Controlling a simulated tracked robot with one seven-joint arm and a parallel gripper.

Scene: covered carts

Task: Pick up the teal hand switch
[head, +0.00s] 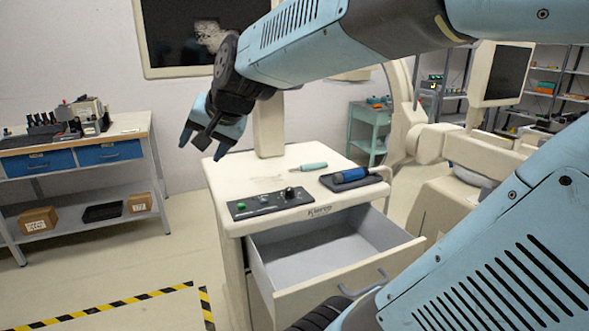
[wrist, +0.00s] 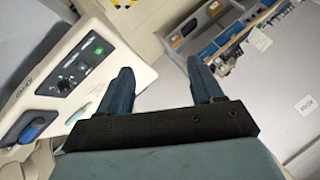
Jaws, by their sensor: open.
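The teal hand switch (head: 310,167) lies on the pale top of the cart (head: 222,180), toward its back, left of a dark tray. It also shows in the wrist view as a small pale teal shape (wrist: 77,115), left of the jaws and partly hidden by my gripper. My gripper (head: 201,147) is open and empty. In the head view it appears up and to the left of the hand switch, near the cart's left edge. In the wrist view its two blue fingers (wrist: 160,74) stand apart with nothing between them.
A dark control panel (head: 268,204) with a green button and knobs sits at the cart's front. A dark tray (head: 376,180) holds a blue-handled tool (head: 350,175). The cart's drawer (head: 345,236) is pulled out and looks empty. A workbench (head: 135,125) stands at left.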

